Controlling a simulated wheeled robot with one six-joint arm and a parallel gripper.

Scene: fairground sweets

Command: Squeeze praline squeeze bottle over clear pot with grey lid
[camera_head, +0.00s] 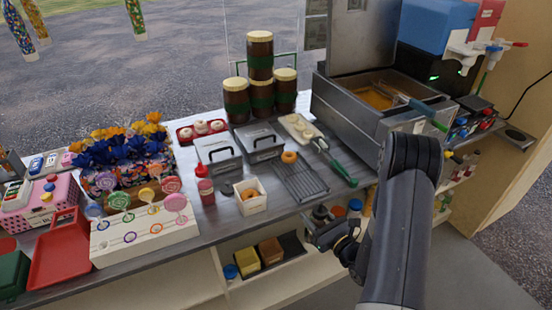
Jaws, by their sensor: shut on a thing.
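My gripper (318,232) is low at the front edge of the counter, below its top, and partly hidden by my own wrist. It is shut on a small dark thing (320,212); I cannot tell whether this is the praline squeeze bottle. Jars with an orange lid (338,211) and a blue lid (355,206) stand just behind it on the lower shelf. A squeeze bottle with a red nozzle (204,186) stands upright on the counter, well to the left. I cannot make out a clear pot with a grey lid.
The counter holds a white box with a doughnut (250,203), a wire rack (301,181), grey lidded bins (218,153) and a lollipop stand (145,240). A fryer (350,110) stands at the back right. Small boxes (270,250) sit on the lower shelf.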

